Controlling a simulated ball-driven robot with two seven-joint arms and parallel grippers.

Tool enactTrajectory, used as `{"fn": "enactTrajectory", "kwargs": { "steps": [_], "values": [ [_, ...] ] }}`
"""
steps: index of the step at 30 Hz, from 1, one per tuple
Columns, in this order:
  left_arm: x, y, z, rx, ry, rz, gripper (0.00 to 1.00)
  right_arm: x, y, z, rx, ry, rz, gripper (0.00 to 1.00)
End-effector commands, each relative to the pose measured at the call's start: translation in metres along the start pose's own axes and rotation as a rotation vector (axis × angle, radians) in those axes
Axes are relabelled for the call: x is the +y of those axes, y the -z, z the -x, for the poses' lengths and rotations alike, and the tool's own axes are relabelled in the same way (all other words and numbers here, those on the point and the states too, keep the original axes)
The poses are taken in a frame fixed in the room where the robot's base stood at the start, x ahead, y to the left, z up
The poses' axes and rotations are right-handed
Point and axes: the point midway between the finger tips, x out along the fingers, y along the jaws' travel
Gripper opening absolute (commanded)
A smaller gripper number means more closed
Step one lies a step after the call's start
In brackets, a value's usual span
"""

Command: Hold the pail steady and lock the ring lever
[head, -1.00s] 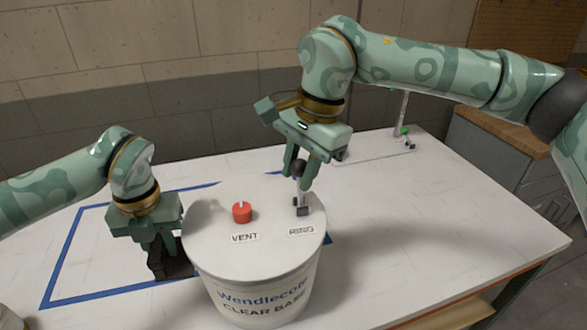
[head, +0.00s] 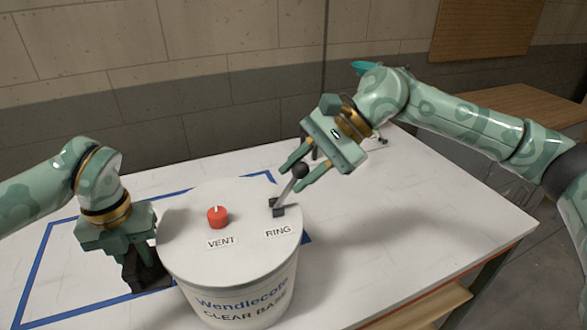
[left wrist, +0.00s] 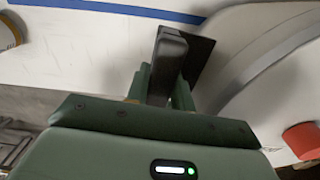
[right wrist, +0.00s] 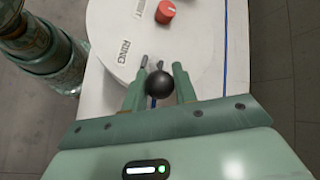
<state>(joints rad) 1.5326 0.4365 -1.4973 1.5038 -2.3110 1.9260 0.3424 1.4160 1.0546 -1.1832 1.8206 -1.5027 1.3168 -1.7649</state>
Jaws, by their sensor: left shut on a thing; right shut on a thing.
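The white pail (head: 232,281), marked Wendlecote Clear Base, stands on the table. Its lid carries a red vent knob (head: 217,217) and the ring lever (head: 286,190), which has a black ball on top and tilts to the right and back from its small dark base. My right gripper (head: 291,179) is shut on the lever's ball; the ball (right wrist: 159,84) shows between its fingers in the right wrist view. My left gripper (head: 138,258) is shut on a black upright grip (left wrist: 166,68) beside the pail's left side. The grip's join to the pail is hidden.
Blue tape (head: 40,248) marks an outline on the white table around the pail. The table's right part (head: 420,225) is clear. A wooden-topped cabinet (head: 520,92) stands behind at the right.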

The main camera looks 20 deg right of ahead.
Motion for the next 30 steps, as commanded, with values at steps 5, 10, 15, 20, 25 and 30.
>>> {"fn": "enactTrajectory", "kwargs": {
  "steps": [5, 10, 15, 20, 25, 30],
  "values": [
    [0.001, 0.000, -0.001, 0.002, -0.002, 0.003, 0.00, 0.002, 0.004, 0.000, -0.005, 0.005, -0.006, 0.00],
    [0.002, 0.000, -0.001, 0.003, -0.002, 0.003, 0.00, 0.002, 0.004, 0.000, -0.003, 0.004, -0.006, 0.00],
    [0.002, 0.000, -0.001, 0.003, -0.003, 0.004, 0.00, 0.002, 0.004, 0.000, -0.002, 0.004, -0.006, 0.45],
    [0.001, 0.000, -0.001, 0.003, -0.002, 0.004, 0.00, 0.002, 0.003, 0.000, -0.004, 0.005, -0.004, 0.50],
    [0.001, 0.000, -0.001, 0.003, -0.002, 0.003, 0.00, 0.001, 0.003, 0.002, -0.005, 0.006, -0.003, 0.50],
    [0.001, 0.000, -0.001, 0.003, -0.001, 0.002, 0.00, 0.001, 0.003, 0.025, -0.002, 0.008, -0.004, 0.50]
  ]
}}
